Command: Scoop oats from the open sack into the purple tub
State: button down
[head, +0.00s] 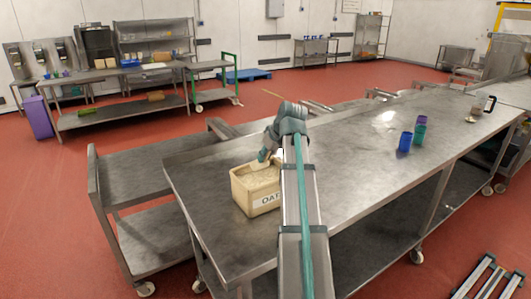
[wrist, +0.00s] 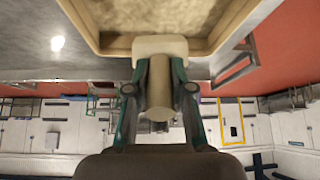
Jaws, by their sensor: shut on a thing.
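The open oats sack (head: 256,203) is a beige, box-shaped container with an OAT label, standing near the left end of the steel table. Pale oats show inside it, and its rim (wrist: 88,28) crosses the top of the wrist view. My gripper (head: 266,152) is above the sack's far side. In the wrist view my gripper (wrist: 159,78) is shut on the handle of a cream scoop (wrist: 160,46). The scoop's head overlaps the sack's rim; I cannot tell whether it holds oats. The purple tub (head: 422,119) stands far right on the table, behind a teal tub.
A teal tub (head: 419,134) and a blue tub (head: 405,142) stand in front of the purple tub. A dark-handled jug (head: 490,104) is near the right end. The steel table (head: 345,150) is clear between sack and tubs. A lower steel cart (head: 140,170) stands left.

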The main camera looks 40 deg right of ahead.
notch_tip(320, 180, down, 6)
jog(key=b, duration=0.2)
jog(key=shift+f, duration=0.15)
dwell(0.5)
jog(key=shift+r+p, duration=3.2)
jog(key=shift+r, duration=1.85)
jog(key=shift+f, duration=0.1)
jog(key=shift+s+f+t+b, duration=0.15)
jog(key=shift+f+t+b, duration=0.2)
jog(key=shift+b, duration=0.35)
jog(key=t+b, duration=0.2)
jog(key=b, duration=0.1)
jog(key=shift+s+f, duration=0.1)
jog(key=shift+s, duration=0.1)
jog(key=t+b, duration=0.1)
jog(key=b, duration=0.2)
jog(key=t+b, duration=0.2)
jog(key=b, duration=0.1)
jog(key=shift+s+f, duration=0.2)
jog(key=shift+s, duration=0.05)
